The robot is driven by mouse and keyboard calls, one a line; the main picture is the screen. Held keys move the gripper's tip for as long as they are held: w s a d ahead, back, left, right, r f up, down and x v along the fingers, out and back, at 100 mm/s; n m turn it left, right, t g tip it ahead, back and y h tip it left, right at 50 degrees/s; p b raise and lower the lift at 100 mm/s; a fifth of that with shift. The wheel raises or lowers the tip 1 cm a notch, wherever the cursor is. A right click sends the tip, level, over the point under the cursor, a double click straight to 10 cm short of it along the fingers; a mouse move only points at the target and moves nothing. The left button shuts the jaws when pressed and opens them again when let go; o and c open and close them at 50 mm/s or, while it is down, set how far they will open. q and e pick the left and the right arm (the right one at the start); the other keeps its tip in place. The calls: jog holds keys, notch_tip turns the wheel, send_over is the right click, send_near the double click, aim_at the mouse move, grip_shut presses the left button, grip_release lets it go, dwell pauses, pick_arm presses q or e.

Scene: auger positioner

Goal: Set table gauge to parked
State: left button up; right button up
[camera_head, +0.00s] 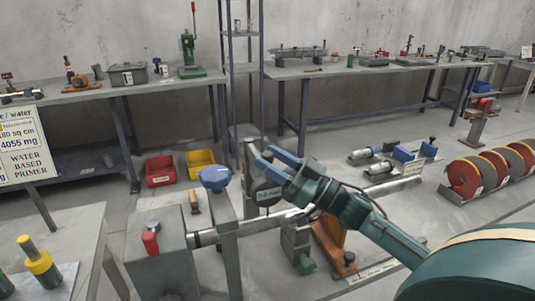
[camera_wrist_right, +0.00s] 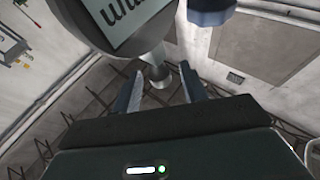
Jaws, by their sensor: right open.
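The table gauge appears to be a round dark grey disc with a pale label (camera_head: 267,194), just beside my right gripper (camera_head: 262,160) in the head view. In the right wrist view a large grey disc with a lettered label (camera_wrist_right: 122,22) fills the top left, and a short grey stem with a rounded end (camera_wrist_right: 158,76) shows between my fingers. My right gripper (camera_wrist_right: 161,80) is open, its two fingers on either side of that stem; I cannot tell whether they touch it. The lettering is too tilted and cut off to read. My left gripper is not in view.
A blue knob (camera_head: 215,177) tops a grey post left of the gripper. A grey box with a red knob (camera_head: 150,243) stands at the front left, with a steel bar running right from it. Red (camera_head: 160,170) and yellow (camera_head: 200,163) bins lie on the floor behind.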

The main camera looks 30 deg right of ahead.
jog(key=shift+x, duration=0.8)
grip_shut()
